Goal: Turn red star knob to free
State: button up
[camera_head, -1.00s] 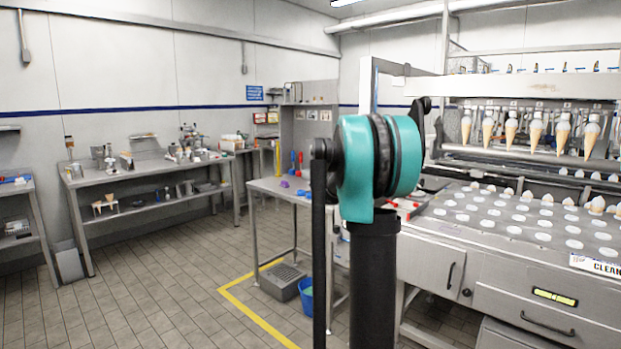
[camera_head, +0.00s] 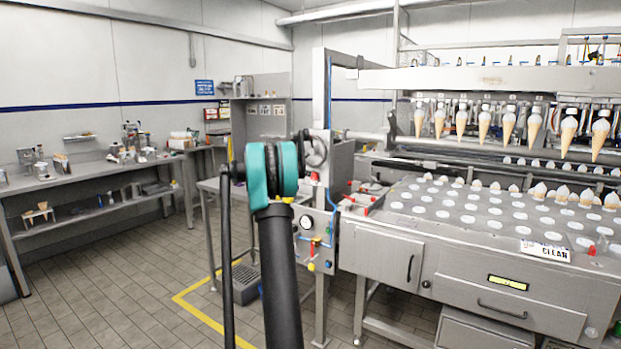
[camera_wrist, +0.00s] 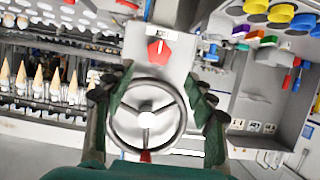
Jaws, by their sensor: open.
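The red star knob (camera_wrist: 158,52) sits on a grey panel in the wrist view, below a small white label plate (camera_wrist: 168,33). Its label is too small to read. A spoked handwheel (camera_wrist: 147,118) with a red handle is below the knob. My gripper (camera_wrist: 158,98) is open, with a dark green finger on each side of the handwheel in this view. Nothing shows held between the fingers, and the knob is just above the gap. In the head view, my arm hides the gripper. A small red part (camera_head: 314,177) shows below the handwheel there; I cannot tell whether it is the knob.
The machine's control box (camera_head: 318,225) carries a gauge, a yellow knob and a red knob low down. The conveyor table (camera_head: 470,215) fills the right side. A red-handled tray (camera_head: 365,197) stands beside the box. Open tiled floor (camera_head: 95,285) lies to the left.

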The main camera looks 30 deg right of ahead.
aim_at(313, 176)
jog(key=x, duration=0.9)
jog(key=shift+d+f, duration=0.1)
jog(key=shift+d, duration=0.15)
jog(key=c, duration=1.2)
